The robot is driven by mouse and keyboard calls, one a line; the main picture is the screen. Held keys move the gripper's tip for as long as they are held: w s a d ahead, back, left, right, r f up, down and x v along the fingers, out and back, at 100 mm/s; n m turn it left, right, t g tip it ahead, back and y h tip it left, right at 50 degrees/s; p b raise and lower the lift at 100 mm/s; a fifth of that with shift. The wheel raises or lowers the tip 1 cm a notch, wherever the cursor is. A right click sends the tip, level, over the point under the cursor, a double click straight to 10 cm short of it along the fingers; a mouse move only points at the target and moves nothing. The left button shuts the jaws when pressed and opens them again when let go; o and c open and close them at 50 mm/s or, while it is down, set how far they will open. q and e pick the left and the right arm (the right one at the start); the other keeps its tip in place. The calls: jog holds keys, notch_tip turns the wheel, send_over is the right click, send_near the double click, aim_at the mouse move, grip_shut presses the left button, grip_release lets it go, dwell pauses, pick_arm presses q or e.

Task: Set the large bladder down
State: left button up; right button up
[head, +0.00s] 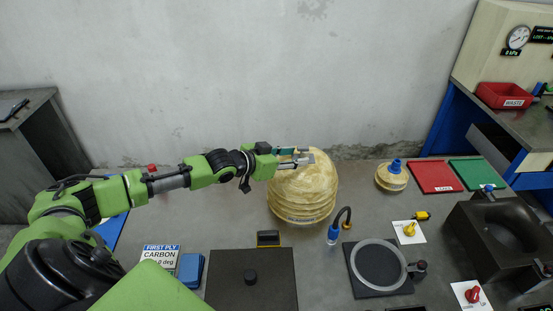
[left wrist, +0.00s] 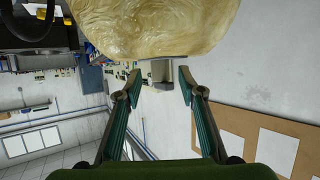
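The large bladder (head: 303,192) is a tan, ribbed dome near the middle of the bench in the head view. It looks upright; I cannot tell for certain whether its base touches the bench. My left gripper (head: 302,157) is at its top, reaching in from the left. In the left wrist view the bladder (left wrist: 155,25) fills the top, and a grey block (left wrist: 161,71) at its edge sits between the fingertips of my left gripper (left wrist: 160,82). The fingers are spread, with a visible gap beside the block. My right gripper is not in view.
A small bladder with a blue cap (head: 391,177) stands to the right. Red (head: 435,176) and green (head: 478,172) mats lie beyond it. A hose with a blue fitting (head: 334,233), a ring plate (head: 378,268) and a dark lidded plate (head: 250,280) are in front.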

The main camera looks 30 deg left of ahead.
pick_arm(q)
jog(key=v, duration=0.9)
jog(key=shift+s, duration=0.2)
